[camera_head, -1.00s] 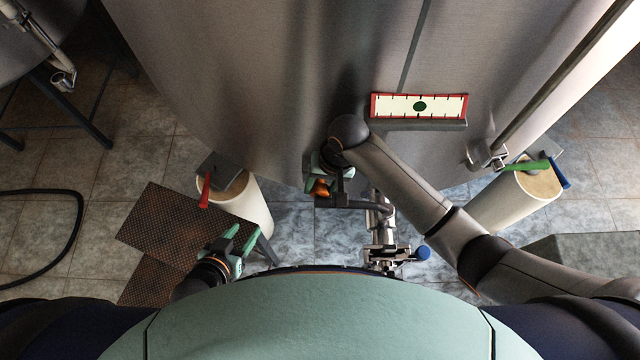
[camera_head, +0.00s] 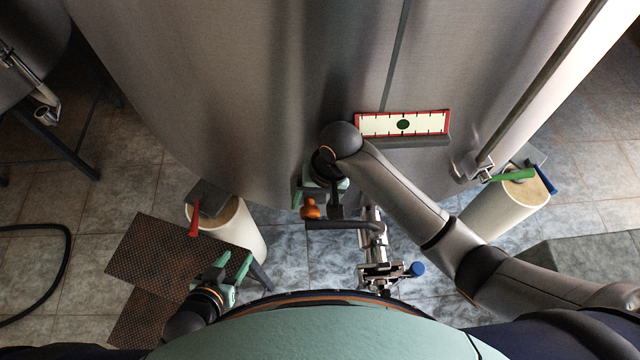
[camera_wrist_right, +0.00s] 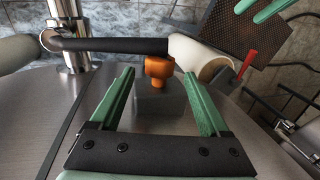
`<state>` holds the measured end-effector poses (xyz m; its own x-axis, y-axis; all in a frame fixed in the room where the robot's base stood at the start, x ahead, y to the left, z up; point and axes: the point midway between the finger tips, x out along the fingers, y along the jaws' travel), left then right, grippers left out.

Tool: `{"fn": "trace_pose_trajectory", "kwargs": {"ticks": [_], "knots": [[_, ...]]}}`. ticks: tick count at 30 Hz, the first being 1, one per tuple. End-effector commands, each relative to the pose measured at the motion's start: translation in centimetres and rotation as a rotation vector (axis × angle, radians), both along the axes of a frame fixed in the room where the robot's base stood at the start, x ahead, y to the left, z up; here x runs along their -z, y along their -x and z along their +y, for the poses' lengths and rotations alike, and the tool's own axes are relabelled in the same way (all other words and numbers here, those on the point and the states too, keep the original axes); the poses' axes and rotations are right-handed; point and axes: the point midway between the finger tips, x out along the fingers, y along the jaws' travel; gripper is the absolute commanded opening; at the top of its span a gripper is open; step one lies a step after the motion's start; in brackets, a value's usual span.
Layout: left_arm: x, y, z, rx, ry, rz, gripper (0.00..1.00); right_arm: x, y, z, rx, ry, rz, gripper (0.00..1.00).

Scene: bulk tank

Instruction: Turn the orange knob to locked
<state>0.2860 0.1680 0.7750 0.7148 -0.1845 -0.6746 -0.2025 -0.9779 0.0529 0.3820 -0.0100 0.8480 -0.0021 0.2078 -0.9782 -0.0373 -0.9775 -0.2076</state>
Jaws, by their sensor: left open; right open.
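The orange knob (camera_head: 311,209) sits low at the front of the steel tank, beside the dark-sleeved pipe handle. In the right wrist view the knob (camera_wrist_right: 159,68) stands on a grey block (camera_wrist_right: 158,103), in the gap between the fingertips of my right gripper (camera_wrist_right: 158,76). There is clear space on both sides of it. My right gripper (camera_head: 320,188) is open and points down at the tank front just above the knob. My left gripper (camera_head: 236,263) is open and empty, low at the left, away from the knob. I cannot read any locked mark.
A dark-sleeved handle (camera_head: 343,225) and steel valve (camera_head: 375,245) are just right of the knob. A gauge plate (camera_head: 403,124) is on the tank. White legs with a red lever (camera_head: 194,221) and a green lever (camera_head: 512,175) stand either side. A brown perforated plate (camera_head: 160,262) lies left.

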Motion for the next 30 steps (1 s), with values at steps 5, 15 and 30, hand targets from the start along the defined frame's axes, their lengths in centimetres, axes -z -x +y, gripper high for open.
{"fn": "trace_pose_trajectory", "kwargs": {"ticks": [5, 15, 30], "knots": [[0.0, 0.0, 0.0, 0.000, 0.000, 0.000, 0.50, -4.2, -0.1, -0.9, 0.000, -0.002, -0.007, 0.79], [-0.1, 0.0, 0.0, 0.000, 0.000, 0.000, 0.50, -8.4, -0.1, -1.8, 0.000, 0.000, -0.002, 0.79], [-0.1, -0.1, 0.0, 0.000, 0.000, -0.002, 0.50, -8.6, 0.0, -1.8, -0.001, -0.003, -0.002, 0.81]]}}
